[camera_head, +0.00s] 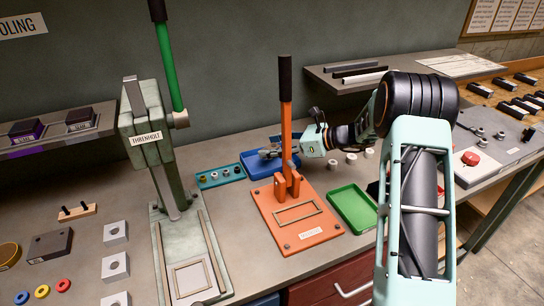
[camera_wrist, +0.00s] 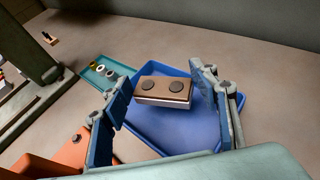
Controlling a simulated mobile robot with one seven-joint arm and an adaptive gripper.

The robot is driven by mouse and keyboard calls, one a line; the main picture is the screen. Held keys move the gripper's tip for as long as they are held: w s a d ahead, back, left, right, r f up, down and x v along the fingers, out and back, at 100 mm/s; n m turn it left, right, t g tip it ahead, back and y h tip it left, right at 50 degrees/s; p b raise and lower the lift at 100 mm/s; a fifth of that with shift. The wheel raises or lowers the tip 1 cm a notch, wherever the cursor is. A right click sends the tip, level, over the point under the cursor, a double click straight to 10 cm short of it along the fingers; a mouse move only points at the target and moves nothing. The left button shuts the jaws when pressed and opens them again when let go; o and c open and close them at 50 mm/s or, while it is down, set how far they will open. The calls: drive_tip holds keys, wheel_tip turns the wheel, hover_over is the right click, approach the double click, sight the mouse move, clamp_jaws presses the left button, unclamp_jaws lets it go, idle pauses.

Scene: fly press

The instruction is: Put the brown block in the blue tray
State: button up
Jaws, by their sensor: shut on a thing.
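The brown block (camera_wrist: 163,91) has two dark round discs on its top and a pale lower edge. In the wrist view it sits between the fingers of my gripper (camera_wrist: 161,78), which is shut on it. The blue tray (camera_wrist: 178,133) lies beneath, and the block appears over its far-left part. Whether the block touches the tray floor cannot be told. In the head view my gripper (camera_head: 271,153) is at the blue tray (camera_head: 256,170), behind the orange press. The block cannot be made out there.
An orange press (camera_head: 305,222) with an upright lever stands in front of the blue tray. A teal strip with small parts (camera_head: 220,177) lies to its left, and a green tray (camera_head: 352,208) at front right. A tall green-handled press (camera_head: 160,150) stands further left.

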drive_tip(key=shift+f, duration=1.8)
drive_tip(key=shift+f, duration=0.1)
drive_tip(key=shift+f, duration=0.15)
drive_tip(key=o, duration=1.1)
drive_tip(key=shift+c, duration=0.2)
drive_tip(key=shift+r, duration=0.2)
drive_tip(key=v, duration=1.2)
drive_tip(key=shift+r+b, duration=0.1)
drive_tip(key=shift+b, duration=0.2)
